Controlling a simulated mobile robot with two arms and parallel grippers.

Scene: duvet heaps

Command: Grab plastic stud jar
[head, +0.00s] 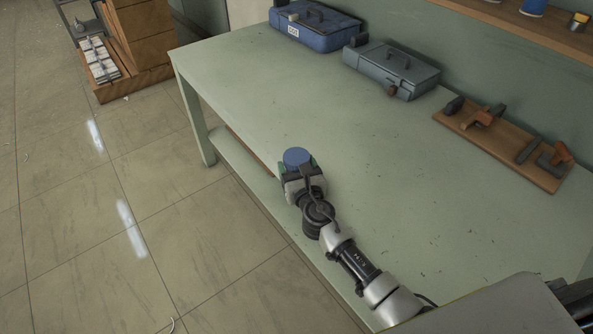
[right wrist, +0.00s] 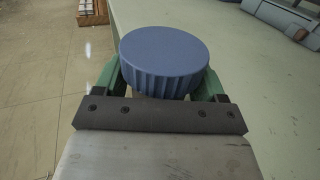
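The plastic stud jar (head: 297,156) shows as a round blue lid with ribbed sides near the front edge of the pale green table. In the right wrist view the blue lid (right wrist: 165,50) fills the space between the two green fingers. My right gripper (head: 296,168) reaches it from the near side, with a finger against each side. It also shows in the right wrist view (right wrist: 163,85) and looks shut on the jar. The jar's body is hidden below the lid, and I cannot tell whether it rests on the table. My left gripper is not in view.
A blue toolbox (head: 315,28) and a grey toolbox (head: 391,70) stand at the table's back. A wooden board with tools (head: 500,145) lies at the back right. A shelf (head: 530,25) hangs above. The table (head: 270,85) is clear beyond the jar.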

